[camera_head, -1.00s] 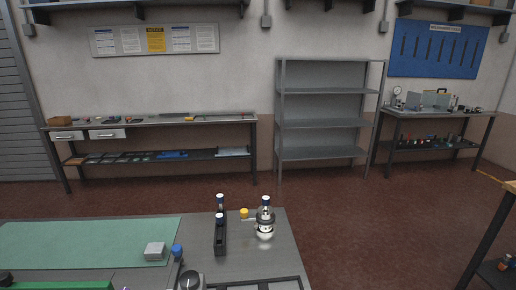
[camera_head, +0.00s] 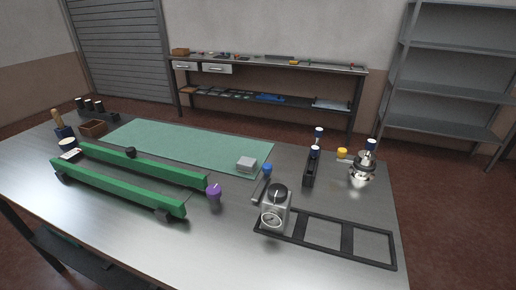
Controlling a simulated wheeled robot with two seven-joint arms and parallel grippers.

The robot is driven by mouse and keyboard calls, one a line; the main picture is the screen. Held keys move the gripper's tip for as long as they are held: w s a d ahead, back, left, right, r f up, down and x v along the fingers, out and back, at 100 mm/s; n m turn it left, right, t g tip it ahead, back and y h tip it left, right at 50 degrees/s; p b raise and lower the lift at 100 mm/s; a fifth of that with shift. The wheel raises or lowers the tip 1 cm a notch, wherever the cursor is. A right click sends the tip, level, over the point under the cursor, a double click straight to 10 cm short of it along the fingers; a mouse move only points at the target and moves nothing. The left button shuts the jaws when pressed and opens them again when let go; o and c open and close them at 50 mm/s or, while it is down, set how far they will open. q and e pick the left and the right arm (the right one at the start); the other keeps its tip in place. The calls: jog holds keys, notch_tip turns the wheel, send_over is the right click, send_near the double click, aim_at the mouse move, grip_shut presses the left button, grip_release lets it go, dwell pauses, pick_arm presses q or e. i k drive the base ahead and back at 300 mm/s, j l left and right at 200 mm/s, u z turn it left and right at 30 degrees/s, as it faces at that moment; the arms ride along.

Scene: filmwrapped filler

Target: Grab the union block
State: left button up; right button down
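A small light grey block (camera_head: 246,163) lies on the right end of the green mat (camera_head: 180,142) on the workbench; it is the only plain block I see, and I cannot confirm from its look that it is the union block. Just right of it is a blue-capped part (camera_head: 267,169). In front stands a grey device with a black knob and a round gauge (camera_head: 273,212), at the left end of a black frame (camera_head: 325,235). Neither of my grippers is in view.
Two green rails (camera_head: 130,178) lie along the bench's front left, with a purple knob (camera_head: 214,191) by their right end. A black holder (camera_head: 309,168) and a shiny metal fitting (camera_head: 362,168) stand at the right. Bare metal lies between rails and black frame.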

aim_at(275, 216)
jog(key=k+j+z, duration=0.1)
jog(key=z, duration=0.35)
jog(key=k+z, duration=0.5)
jog(key=z, duration=0.35)
